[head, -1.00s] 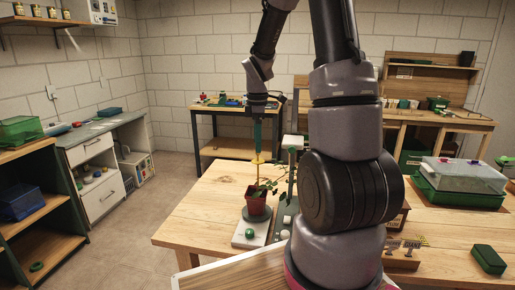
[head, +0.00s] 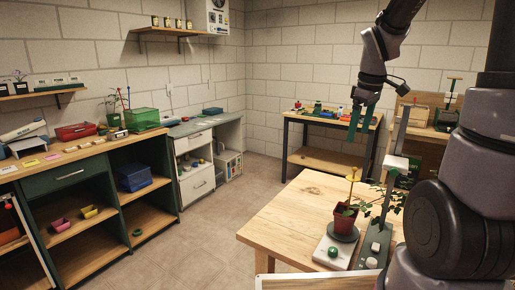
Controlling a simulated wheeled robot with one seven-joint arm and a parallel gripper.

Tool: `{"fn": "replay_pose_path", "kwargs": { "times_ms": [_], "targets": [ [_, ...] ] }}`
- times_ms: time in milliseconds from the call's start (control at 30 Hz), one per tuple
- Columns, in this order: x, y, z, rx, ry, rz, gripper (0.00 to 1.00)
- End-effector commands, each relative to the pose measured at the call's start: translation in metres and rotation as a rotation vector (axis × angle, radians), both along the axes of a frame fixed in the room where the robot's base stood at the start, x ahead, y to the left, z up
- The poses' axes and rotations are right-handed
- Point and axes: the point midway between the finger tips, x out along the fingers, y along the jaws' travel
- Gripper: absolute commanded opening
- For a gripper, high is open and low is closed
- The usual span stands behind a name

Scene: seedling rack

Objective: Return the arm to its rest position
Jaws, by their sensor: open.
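My gripper (head: 361,122) hangs from my arm at the upper right of the head view, with its green fingers pointing down. It is open and nothing shows between the fingers. It is in the air above the wooden table (head: 290,215), higher than the potted seedling (head: 344,220). The seedling stands in a red-brown pot with a yellow-topped stake (head: 352,176) on a white device with a green knob (head: 333,252). My gripper is apart from the plant and stake. My arm's thick lower links cover the right side of the view.
A grey stand with an upright post (head: 385,205) and leafy stems is close beside the pot, below my gripper. A dark-legged bench (head: 325,122) stands at the back wall. A green shelf unit (head: 95,200) is on the left. The floor between is clear.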

Motion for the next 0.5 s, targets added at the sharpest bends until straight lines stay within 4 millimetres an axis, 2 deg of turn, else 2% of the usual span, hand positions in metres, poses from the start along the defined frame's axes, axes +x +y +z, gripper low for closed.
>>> {"fn": "replay_pose_path", "kwargs": {
  "times_ms": [33, 200, 400, 500],
  "targets": [
    [-0.012, 0.005, 0.017, 0.022, -0.039, -0.077, 0.91],
    [-0.05, 0.019, 0.057, 0.136, -0.138, -0.356, 0.91],
    [-0.098, 0.035, 0.092, 0.321, -0.23, -0.66, 0.91],
    [-0.119, 0.041, 0.103, 0.416, -0.257, -0.785, 0.91]
  ]
}}
